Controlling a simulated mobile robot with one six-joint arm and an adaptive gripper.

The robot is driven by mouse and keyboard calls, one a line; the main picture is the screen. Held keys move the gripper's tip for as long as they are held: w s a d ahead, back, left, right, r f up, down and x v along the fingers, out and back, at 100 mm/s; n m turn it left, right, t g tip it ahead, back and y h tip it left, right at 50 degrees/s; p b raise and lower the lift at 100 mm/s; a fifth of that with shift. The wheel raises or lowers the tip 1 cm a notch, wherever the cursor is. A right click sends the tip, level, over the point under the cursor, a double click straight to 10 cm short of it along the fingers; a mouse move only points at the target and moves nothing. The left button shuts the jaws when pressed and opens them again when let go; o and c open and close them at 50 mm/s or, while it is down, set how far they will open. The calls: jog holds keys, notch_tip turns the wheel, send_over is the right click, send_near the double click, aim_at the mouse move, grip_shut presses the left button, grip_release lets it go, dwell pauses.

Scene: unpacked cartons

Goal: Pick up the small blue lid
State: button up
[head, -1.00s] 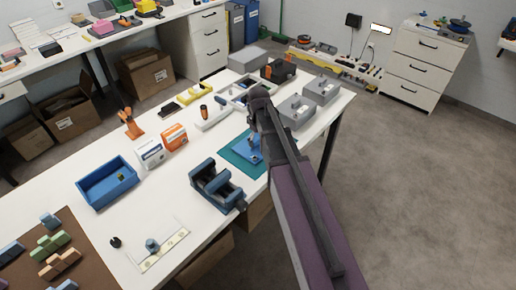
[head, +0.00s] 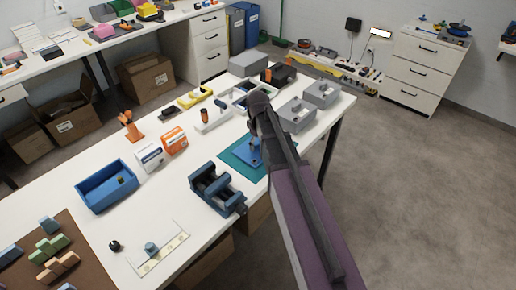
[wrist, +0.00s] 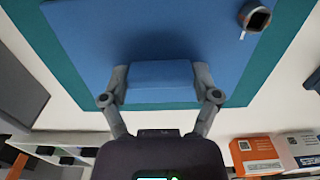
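In the wrist view a small blue block-like piece (wrist: 160,75), which I take for the small blue lid, sits between the two fingers of my gripper (wrist: 161,84). Both fingers appear to touch its sides. It is over the near edge of a larger blue plate (wrist: 90,35), on a teal mat (wrist: 60,82). I cannot tell whether the piece is clear of the plate. In the head view my arm hides most of the gripper and the piece; the blue plate (head: 243,153) and teal mat (head: 229,155) show beside it.
A dark hollow metal part (wrist: 255,17) stands on the plate. A dark blue vise (head: 215,190) is left of the mat. Grey boxes (head: 296,116) stand behind on the right. Orange and white cartons (head: 174,141) and a blue tray (head: 106,190) are further left.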

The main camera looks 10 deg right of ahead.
aim_at(258, 142)
jog(key=shift+r, duration=0.1)
dwell(0.3)
notch_tip(258, 142, up, 10)
jog(key=p, duration=1)
jog(key=shift+f, duration=0.2)
jog(key=shift+d, duration=0.1)
dwell(0.8)
